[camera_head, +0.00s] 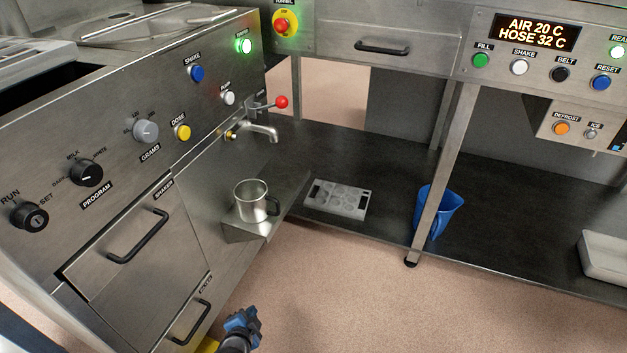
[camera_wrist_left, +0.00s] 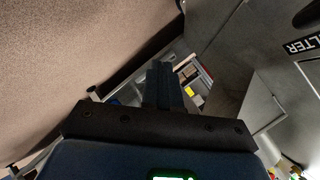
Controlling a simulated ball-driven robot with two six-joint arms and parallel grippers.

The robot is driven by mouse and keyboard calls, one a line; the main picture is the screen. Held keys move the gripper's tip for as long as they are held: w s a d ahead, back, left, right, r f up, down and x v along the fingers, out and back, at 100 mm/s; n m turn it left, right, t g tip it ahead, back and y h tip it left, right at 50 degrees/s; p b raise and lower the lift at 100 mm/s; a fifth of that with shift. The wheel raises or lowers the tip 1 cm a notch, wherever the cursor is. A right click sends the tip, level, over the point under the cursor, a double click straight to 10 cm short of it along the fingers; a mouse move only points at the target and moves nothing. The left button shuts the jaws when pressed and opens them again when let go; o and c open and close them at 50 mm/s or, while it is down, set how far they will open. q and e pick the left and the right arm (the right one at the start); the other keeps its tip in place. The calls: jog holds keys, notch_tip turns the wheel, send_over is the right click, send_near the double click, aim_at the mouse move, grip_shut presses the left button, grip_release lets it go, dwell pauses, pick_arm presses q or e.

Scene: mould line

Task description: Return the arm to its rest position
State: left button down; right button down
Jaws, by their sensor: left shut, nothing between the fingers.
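My left gripper (camera_head: 243,321) shows at the bottom of the head view, low in front of the steel machine (camera_head: 130,120), above the pinkish floor. Its blue fingers are together and hold nothing. In the left wrist view the shut fingers (camera_wrist_left: 159,84) stand at the middle, apart from any object. The machine panel with the word ending "LTER" (camera_wrist_left: 303,46) shows at the right of that view. My right gripper is in neither view.
A steel cup (camera_head: 252,203) stands on a small shelf under a tap (camera_head: 262,130). A pale mould (camera_head: 339,199) and a blue jug (camera_head: 437,212) are on the dark lower shelf (camera_head: 390,165). A drawer handle (camera_head: 190,322) is left of the gripper. The floor (camera_head: 400,310) at right is clear.

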pick_arm(q)
jog(key=s+a+r+n+t, duration=0.1)
jog(key=s+r+n+t, duration=0.35)
jog(key=s+r, duration=0.4)
jog(key=s+a+r+n+t, duration=0.1)
jog(key=s+r+n+t, duration=0.35)
jog(key=r, duration=0.75)
jog(key=s+a+r+n+g, duration=0.2)
jog(key=s+r+n+g, duration=0.1)
jog(key=s, duration=0.7)
notch_tip(320, 180, up, 38)
jog(key=p, duration=3.8)
jog(key=shift+w+y+p, duration=0.3)
jog(key=shift+w+p, duration=0.05)
jog(key=shift+w, duration=0.1)
jog(key=shift+d, duration=0.1)
jog(key=shift+s, duration=0.1)
